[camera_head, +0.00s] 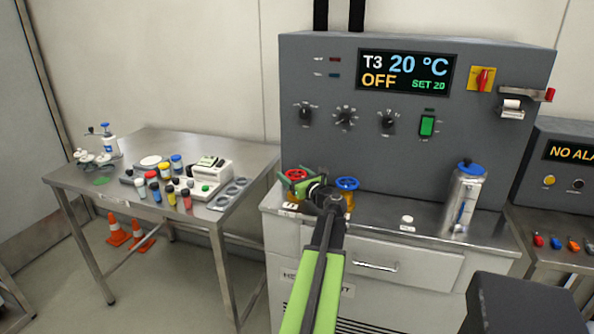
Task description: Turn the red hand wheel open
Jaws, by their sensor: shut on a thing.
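The red hand wheel (297,174) sits at the left front of the grey control unit, on the steel counter top. My gripper (291,184) has green fingers and is at the red wheel, shut on it. The fingers and wrist cover the wheel's front and right part, so its exact grip and how far it is turned cannot be told. A blue hand wheel (347,184) on a brass-coloured valve stands just right of my wrist, apart from the fingers.
The control unit (290,110) shows T3 20 °C, OFF, SET 20. A steel flask with a blue lid (464,200) stands right on the counter (390,218). A side table (130,145) at left holds bottles and instruments. Orange cones (117,230) stand beneath it.

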